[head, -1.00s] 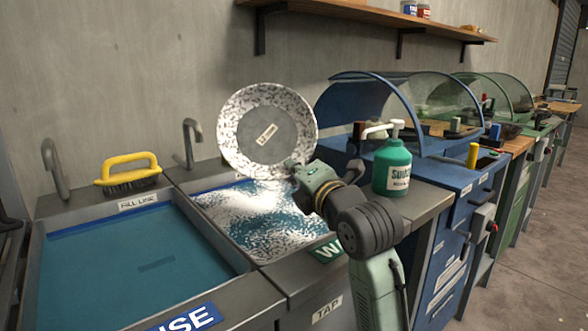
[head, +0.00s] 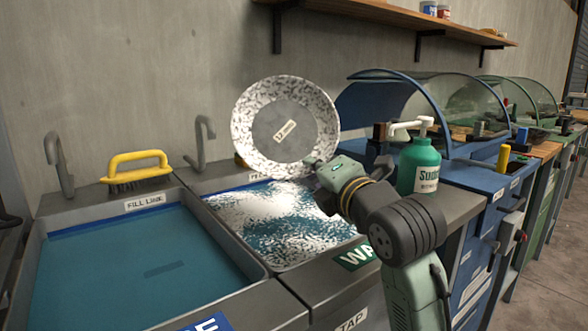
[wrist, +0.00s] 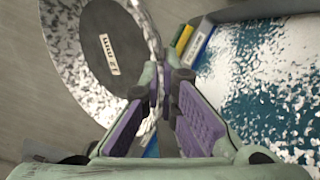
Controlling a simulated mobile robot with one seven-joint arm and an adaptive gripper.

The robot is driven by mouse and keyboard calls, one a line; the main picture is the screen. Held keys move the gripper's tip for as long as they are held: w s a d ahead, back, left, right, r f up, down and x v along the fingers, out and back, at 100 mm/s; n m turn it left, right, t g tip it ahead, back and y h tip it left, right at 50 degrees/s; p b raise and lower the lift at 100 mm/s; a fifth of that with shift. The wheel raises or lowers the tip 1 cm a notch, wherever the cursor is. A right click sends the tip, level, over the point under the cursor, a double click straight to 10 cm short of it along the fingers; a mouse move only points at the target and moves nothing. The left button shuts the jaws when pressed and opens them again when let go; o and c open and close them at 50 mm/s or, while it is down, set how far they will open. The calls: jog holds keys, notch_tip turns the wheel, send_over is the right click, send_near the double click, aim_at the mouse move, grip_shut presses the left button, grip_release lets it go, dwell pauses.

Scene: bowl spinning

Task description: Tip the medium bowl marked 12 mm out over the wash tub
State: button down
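The bowl marked 12 mm (head: 250,131) is white with dark speckles and a grey middle disc bearing the label. It stands steeply tilted in the air above the back of the wash tub (head: 330,255), its labelled face toward the head camera. My gripper (head: 318,168) is shut on the bowl's lower right rim. In the wrist view, the bowl (wrist: 75,90) is at the left and the purple-padded fingers of my gripper (wrist: 165,80) close at its rim. The wash tub (wrist: 285,12) holds blue-green water with patchy white foam. No pouring stream shows.
The rinse tub (head: 262,283) with blue water adjoins on the left. A yellow-handled brush (head: 138,160) and two taps stand behind the tubs. A green soap bottle (head: 418,170) stands close right of my wrist. A shelf (head: 400,22) hangs above.

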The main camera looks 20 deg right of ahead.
aim_at(316, 118)
jog(key=r+p, duration=0.1)
jog(key=p, duration=0.1)
jog(key=shift+s+r+g+p, duration=0.15)
jog(key=shift+r+g+p, duration=0.1)
jog(key=shift+g+p, duration=0.15)
jog(key=r+g+p, duration=0.2)
jog(key=g+p, duration=0.1)
jog(key=p, duration=0.5)
jog(key=r+m+g+p, duration=0.1)
jog(key=r+g+p, duration=0.1)
jog(key=p, duration=0.6)
jog(key=r+m+g+p, duration=0.1)
jog(key=g+p, duration=0.3)
jog(key=p, duration=0.4)
jog(key=shift+s+a+r+p, duration=0.1)
jog(key=shift+s+r+p, duration=0.1)
jog(key=shift+r, duration=0.2)
jog(key=shift+s+r+p, duration=0.1)
jog(key=shift+r+p, duration=0.05)
jog(key=shift+r, duration=0.25)
jog(key=shift+w+r+g, duration=0.15)
jog(key=shift+r+g, duration=0.25)
jog(key=shift+g, duration=0.4)
jog(key=shift+r+g, duration=0.1)
jog(key=shift+g, duration=0.2)
